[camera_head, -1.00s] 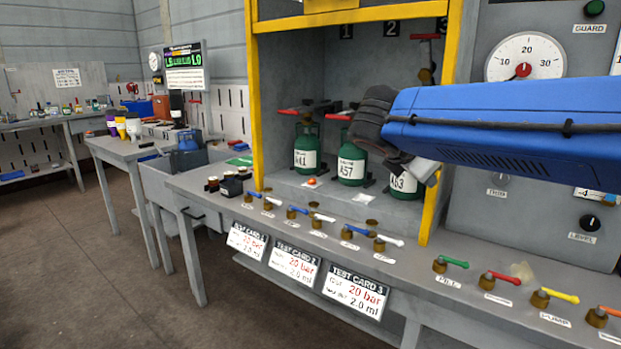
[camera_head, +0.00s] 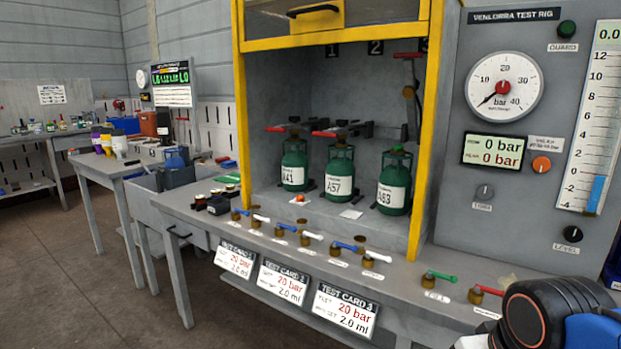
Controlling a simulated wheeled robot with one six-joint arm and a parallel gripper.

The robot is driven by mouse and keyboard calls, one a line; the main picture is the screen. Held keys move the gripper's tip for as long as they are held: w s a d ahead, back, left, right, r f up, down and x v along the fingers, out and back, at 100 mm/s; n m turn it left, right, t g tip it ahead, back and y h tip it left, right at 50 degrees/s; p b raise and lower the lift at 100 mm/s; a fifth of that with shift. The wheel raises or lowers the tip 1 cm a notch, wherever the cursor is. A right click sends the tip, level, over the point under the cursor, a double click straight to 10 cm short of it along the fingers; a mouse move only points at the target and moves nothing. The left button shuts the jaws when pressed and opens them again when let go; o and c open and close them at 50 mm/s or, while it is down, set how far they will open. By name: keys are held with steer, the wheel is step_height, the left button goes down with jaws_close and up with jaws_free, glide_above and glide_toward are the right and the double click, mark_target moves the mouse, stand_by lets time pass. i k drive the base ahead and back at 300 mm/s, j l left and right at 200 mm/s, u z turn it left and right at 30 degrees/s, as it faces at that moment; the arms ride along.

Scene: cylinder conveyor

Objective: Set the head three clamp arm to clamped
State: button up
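The head three clamp arm (camera_head: 409,75) stands raised, its red handle near the top, by the partly hidden number 3 at the right of the yellow-framed cabinet (camera_head: 242,120). Below it stands the green cylinder A63 (camera_head: 393,198), with nothing seen resting on its top. The clamp arms of heads one (camera_head: 283,128) and two (camera_head: 335,132) lie level, red handles toward the front, over cylinders A41 (camera_head: 294,176) and A57 (camera_head: 339,185). My arm shows only as black and blue links at the bottom right corner. My gripper's fingers are not seen.
A raised yellow-framed guard (camera_head: 316,18) tops the open cabinet front. Blue, white, green and red valve levers line the bench (camera_head: 180,205) before it. The test rig panel (camera_head: 455,180) stands right, its displays (camera_head: 493,150) reading 0 bar. Test cards hang from the bench front.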

mark_target(409, 92)
steer(key=i+j, duration=0.35)
steer(key=j, duration=0.2)
steer(key=i+j+u, duration=0.1)
steer(key=i+j, duration=0.3)
steer(key=j, duration=0.2)
steer(key=i+j, duration=0.35)
steer(key=j, duration=0.15)
